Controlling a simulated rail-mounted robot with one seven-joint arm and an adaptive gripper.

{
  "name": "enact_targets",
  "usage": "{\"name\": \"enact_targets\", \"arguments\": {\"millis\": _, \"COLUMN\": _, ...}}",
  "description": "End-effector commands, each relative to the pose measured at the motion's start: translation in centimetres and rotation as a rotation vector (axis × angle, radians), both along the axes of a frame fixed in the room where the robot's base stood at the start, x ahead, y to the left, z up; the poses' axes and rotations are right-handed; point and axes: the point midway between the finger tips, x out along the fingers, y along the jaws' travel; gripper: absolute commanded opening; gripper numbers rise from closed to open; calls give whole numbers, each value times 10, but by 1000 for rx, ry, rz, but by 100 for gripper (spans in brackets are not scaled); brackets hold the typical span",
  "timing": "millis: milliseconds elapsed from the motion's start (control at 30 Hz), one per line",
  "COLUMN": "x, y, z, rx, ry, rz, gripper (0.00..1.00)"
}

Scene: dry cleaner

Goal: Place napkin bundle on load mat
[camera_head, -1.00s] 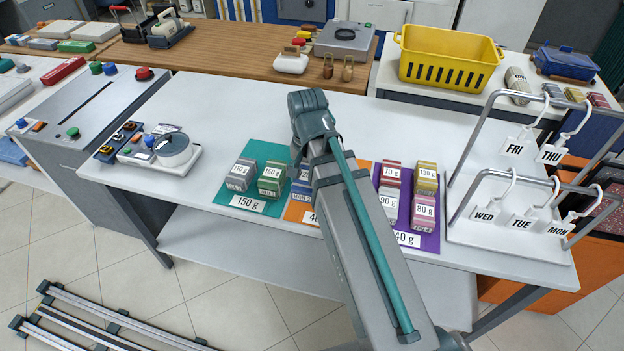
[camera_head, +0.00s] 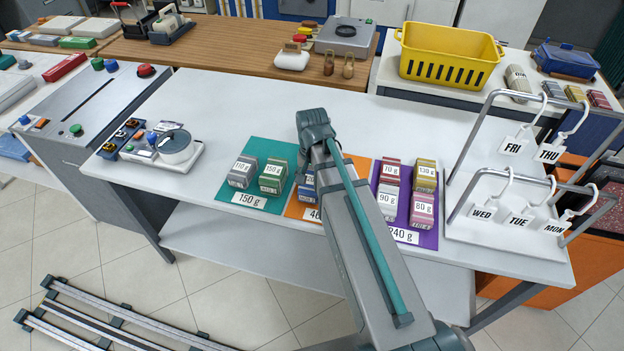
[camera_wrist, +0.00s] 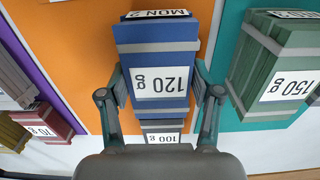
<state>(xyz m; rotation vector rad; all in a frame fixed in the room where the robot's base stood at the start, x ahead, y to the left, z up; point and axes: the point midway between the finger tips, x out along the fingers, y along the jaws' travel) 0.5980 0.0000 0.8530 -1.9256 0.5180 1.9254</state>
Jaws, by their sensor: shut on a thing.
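My gripper (camera_wrist: 158,78) is shut on a blue bundle (camera_wrist: 152,48) with a grey band and a 120 g label, a finger on each side. Part of the blue bundle shows left of my arm in the head view (camera_head: 305,188). The orange mat (camera_wrist: 68,50) lies under it; I cannot tell whether the bundle touches the mat. A grey 100 g bundle (camera_wrist: 161,127) shows just below the blue one in the wrist view. The orange mat is mostly hidden by my arm in the head view, and its card is partly covered.
The teal mat (camera_head: 279,150) holds grey 110 g and green 150 g bundles. The purple mat (camera_head: 431,239) holds several bundles. A wire rack (camera_head: 465,150) with day tags stands at right, a scale (camera_head: 178,148) at left. The white table is clear behind the mats.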

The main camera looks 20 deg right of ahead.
Motion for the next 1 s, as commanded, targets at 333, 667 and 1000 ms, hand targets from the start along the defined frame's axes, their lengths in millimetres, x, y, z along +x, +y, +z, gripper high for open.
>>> {"name": "enact_targets", "arguments": {"millis": 333, "x": 0, "y": 0, "z": -3, "rx": 0, "ry": 0, "rz": 0, "gripper": 26}}
{"name": "enact_targets", "arguments": {"millis": 667, "x": 0, "y": 0, "z": -3, "rx": 0, "ry": 0, "rz": 0, "gripper": 89}}
{"name": "enact_targets", "arguments": {"millis": 1000, "x": 0, "y": 0, "z": 4, "rx": 0, "ry": -1, "rz": 0, "gripper": 89}}
